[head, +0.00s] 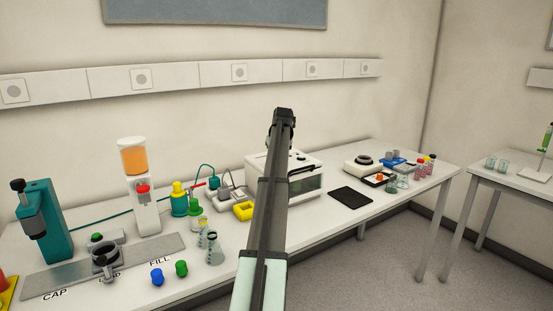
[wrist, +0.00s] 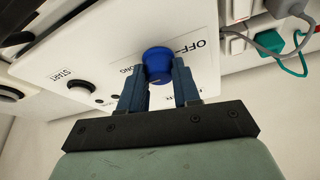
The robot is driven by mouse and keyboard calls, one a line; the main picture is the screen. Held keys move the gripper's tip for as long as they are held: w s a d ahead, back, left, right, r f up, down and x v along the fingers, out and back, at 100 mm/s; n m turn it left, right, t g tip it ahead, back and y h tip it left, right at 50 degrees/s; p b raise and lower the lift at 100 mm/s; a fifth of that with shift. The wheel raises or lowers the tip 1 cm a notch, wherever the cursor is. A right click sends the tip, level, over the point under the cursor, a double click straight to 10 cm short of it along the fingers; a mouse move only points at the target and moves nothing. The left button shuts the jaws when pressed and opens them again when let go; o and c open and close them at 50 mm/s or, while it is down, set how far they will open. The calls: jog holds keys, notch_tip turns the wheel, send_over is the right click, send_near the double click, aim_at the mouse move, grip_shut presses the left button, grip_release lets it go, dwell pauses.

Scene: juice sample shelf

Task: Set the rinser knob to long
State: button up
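The rinser knob (wrist: 157,62) is a blue round knob on a white panel (wrist: 95,50) in the wrist view. The panel is printed OFF on the right, with a partly covered word ending in "ONG" on the left. My gripper (wrist: 160,78) has one dark blue finger on each side of the knob, close against it with no clear gap. Which way the knob points is hard to tell. In the head view, a white box-shaped machine (head: 306,179) stands behind my arm. My arm hides part of it, and neither knob nor fingertips can be seen there.
A START button (wrist: 82,90) sits left of the knob. Grey and teal plugs (wrist: 292,64) lie to the right. On the bench, a yellow block (head: 243,212), flasks (head: 215,250) and a black pad (head: 350,197) stand around my arm.

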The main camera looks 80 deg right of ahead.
jog(key=o, duration=0.4)
jog(key=shift+o, duration=0.2)
jog(key=v, duration=1.4)
jog(key=shift+s+f, duration=0.1)
jog(key=shift+f, duration=0.05)
